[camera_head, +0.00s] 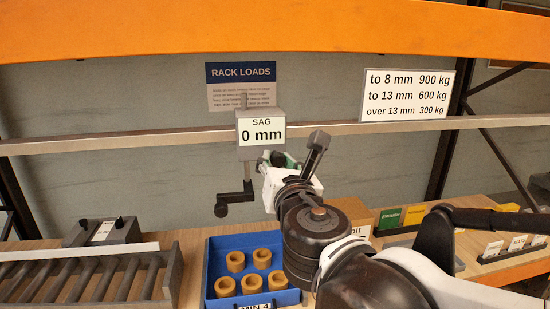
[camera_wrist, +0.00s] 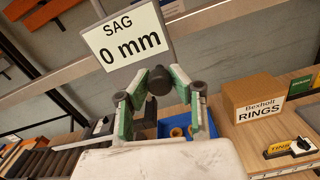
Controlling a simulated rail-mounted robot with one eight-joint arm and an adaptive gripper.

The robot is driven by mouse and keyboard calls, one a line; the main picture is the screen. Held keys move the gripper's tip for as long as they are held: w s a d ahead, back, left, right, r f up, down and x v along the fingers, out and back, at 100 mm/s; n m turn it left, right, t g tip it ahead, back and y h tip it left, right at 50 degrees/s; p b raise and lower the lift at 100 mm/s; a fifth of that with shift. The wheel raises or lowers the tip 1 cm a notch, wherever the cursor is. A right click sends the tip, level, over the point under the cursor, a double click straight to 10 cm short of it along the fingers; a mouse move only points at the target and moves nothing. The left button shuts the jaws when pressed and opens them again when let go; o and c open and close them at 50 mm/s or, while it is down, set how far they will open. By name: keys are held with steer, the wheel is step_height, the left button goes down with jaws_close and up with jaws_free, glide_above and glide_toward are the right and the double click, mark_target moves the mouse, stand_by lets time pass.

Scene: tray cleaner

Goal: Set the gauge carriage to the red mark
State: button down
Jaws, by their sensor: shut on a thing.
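The gauge carriage (camera_head: 260,150) is a grey box on the long metal rail, with a white label reading "SAG 0 mm" (camera_wrist: 125,45). A crank with a black knob (camera_head: 222,210) hangs from its lower left. My gripper (camera_head: 272,168) is just below and to the right of the label. In the wrist view, its green-and-white fingers (camera_wrist: 158,88) are closed on a dark round knob (camera_wrist: 158,80) in front of the carriage. The gripper hides most of that knob in the head view. I see no red mark in either view.
The metal rail (camera_head: 120,142) runs across under an orange beam (camera_head: 200,30). A load sign (camera_head: 407,95) is on the right. Below are a blue bin (camera_head: 212,265) with several tan rings, a rack of rollers (camera_head: 172,275) and a brown Bexholt rings box (camera_wrist: 265,97).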

steer(key=shift+w+d, duration=0.1)
steer(key=shift+d, duration=0.5)
steer(key=c, duration=1.5)
jaws_free()
steer(key=shift+s+d, duration=0.3)
steer(key=shift+s, duration=1.7)
steer(key=shift+s+d, duration=0.35)
steer(key=shift+s, duration=1.6)
steer(key=shift+s+d, duration=0.3)
steer(key=shift+s, duration=1.7)
